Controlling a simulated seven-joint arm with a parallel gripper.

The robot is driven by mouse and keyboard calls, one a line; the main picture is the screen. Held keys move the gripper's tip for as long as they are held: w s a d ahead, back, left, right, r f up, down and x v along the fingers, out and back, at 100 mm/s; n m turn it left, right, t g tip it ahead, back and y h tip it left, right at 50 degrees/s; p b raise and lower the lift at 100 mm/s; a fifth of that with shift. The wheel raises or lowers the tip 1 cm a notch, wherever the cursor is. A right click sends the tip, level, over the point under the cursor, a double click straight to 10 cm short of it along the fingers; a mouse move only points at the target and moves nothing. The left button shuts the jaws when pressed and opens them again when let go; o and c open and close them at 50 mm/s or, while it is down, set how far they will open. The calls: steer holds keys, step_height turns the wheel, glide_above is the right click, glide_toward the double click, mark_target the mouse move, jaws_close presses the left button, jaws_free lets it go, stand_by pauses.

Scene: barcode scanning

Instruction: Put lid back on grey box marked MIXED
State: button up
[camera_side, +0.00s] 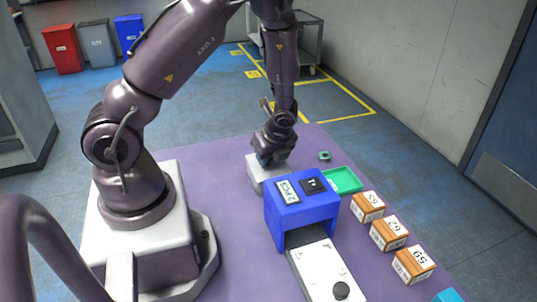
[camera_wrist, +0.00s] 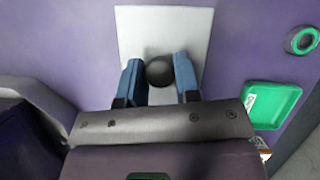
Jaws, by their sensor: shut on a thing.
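A pale grey box-like block (camera_side: 257,174) stands on the purple table behind the blue scanner. I cannot tell its lid from its body in the side view, and no MIXED marking is readable. In the wrist view a flat pale lid (camera_wrist: 190,25) with a dark round knob (camera_wrist: 160,71) lies directly below my gripper. My gripper (camera_side: 266,159) is low over the pale block, its blue fingers on both sides of the knob, shut on it. Whether the lid is seated on the box is hidden.
A green tray (camera_side: 345,181) and a small green ring (camera_side: 324,156) lie to the right. Several numbered brown boxes (camera_side: 389,233) line the right edge. Table left of the scanner is clear.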

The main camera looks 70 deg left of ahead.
stand_by(0.3)
steer(key=o, duration=1.5)
steer(key=shift+r, duration=3.5)
steer(key=shift+c, duration=0.3)
jaws_close()
steer(key=shift+f, duration=0.2)
